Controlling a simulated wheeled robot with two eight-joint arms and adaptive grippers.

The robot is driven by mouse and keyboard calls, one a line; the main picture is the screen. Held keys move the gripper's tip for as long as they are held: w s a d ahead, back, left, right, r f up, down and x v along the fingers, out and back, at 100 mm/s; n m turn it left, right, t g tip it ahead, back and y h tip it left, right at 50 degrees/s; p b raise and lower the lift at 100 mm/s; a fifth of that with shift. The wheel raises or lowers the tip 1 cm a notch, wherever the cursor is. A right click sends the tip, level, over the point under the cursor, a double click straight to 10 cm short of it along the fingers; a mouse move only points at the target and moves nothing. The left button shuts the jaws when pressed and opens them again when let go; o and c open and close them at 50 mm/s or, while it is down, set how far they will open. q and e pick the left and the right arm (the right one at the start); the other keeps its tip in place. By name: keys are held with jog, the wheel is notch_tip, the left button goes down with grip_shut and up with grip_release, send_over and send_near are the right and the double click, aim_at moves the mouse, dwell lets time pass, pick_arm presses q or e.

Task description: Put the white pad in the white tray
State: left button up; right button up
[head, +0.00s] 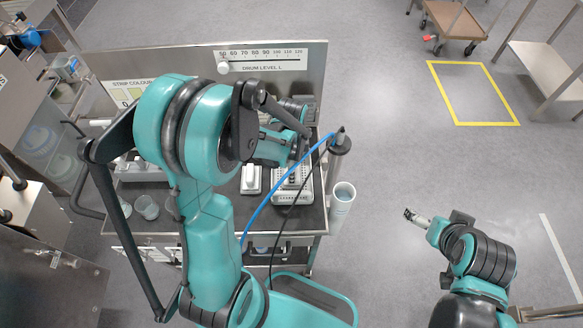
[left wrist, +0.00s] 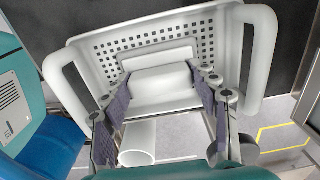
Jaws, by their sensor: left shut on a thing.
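The white tray (left wrist: 91,52), with a perforated floor and a handle at each end, fills the upper left wrist view. In the head view part of the tray (head: 292,198) shows on the cart, beneath my left arm. My left gripper (left wrist: 160,82) is shut on the white pad (left wrist: 160,88), with its purple-grey finger pads at the two sides. The pad is over the tray's floor; I cannot tell whether it touches. In the head view my left arm mostly hides this gripper. My right gripper (head: 418,218) is over the floor, away from the cart; its jaws are too small to read.
A white block with a raised top (head: 250,180) stands left of the tray on the dark cart top (head: 309,217). Clear cups (head: 147,207) stand at the left. A white cylinder (head: 343,194) is just beyond the cart's right edge. The floor at right is largely free.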

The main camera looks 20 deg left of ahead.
pick_arm(q)
jog(key=shift+f, duration=0.15)
jog(key=o, duration=1.4)
jog(key=shift+r, duration=0.45)
notch_tip(320, 180, up, 11)
jog(key=p, duration=0.4)
jog(key=s+d+r+n+t, duration=0.1)
jog(key=s+r+n+t, duration=0.1)
jog(key=s+n, duration=0.1)
jog(key=s+d+r+n+t, duration=0.1)
jog(key=s+r+n+t, duration=0.1)
jog(key=n, duration=0.3)
jog(key=s+d+r+n+t, duration=0.1)
jog(key=s+r+n+t, duration=0.2)
jog(key=r+n, duration=0.1)
jog(key=shift+s+d+r+n, duration=0.25)
jog(key=shift+s+n, duration=0.15)
